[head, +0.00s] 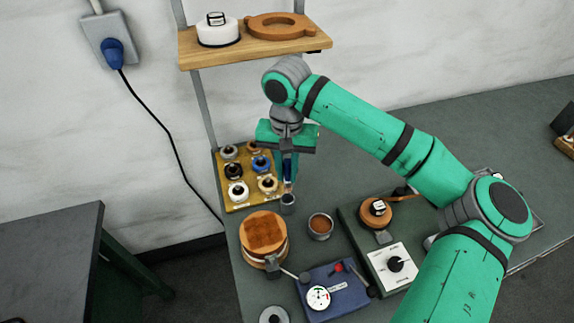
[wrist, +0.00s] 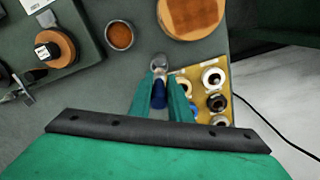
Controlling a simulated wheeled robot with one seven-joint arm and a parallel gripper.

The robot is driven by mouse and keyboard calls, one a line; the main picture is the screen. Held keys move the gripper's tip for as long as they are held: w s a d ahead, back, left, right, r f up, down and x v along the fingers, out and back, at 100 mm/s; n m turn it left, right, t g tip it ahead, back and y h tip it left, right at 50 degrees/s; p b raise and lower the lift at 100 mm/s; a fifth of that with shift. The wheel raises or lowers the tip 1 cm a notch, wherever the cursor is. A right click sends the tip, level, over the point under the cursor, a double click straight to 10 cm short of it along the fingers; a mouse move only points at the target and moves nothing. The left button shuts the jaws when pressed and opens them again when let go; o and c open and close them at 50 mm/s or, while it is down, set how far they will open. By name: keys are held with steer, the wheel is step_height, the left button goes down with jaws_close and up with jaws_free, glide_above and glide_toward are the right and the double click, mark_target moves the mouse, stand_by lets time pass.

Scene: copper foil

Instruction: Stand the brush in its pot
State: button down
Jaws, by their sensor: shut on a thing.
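The brush (head: 287,171) has a dark blue handle and is roughly upright in my gripper (head: 286,178). In the wrist view the blue handle (wrist: 159,96) lies between the two green fingers (wrist: 160,82), which are shut on it. A small grey pot (head: 288,204) stands on the bench directly below the brush. It also shows just beyond the fingertips in the wrist view (wrist: 160,60). The brush's lower end meets the pot's mouth in the head view. I cannot tell whether it is inside or just above it.
A yellow board (head: 238,208) with several round knobs stands close behind and left of my gripper. A cup with brown contents (head: 320,225) stands right of the pot, and a round wooden-topped block (head: 264,234) stands in front. A wooden shelf (head: 255,51) is above, behind the arm.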

mark_target(287, 185)
steer(key=shift+f, duration=0.95)
steer(key=shift+s+f, duration=0.25)
steer(key=shift+f, duration=0.2)
steer(key=shift+f, duration=1.2)
stand_by(0.5)
steer(key=c, duration=1.3)
jaws_free()
steer(key=shift+o, duration=0.2)
steer(key=shift+r, duration=1.1)
steer(key=shift+r, duration=3.4)
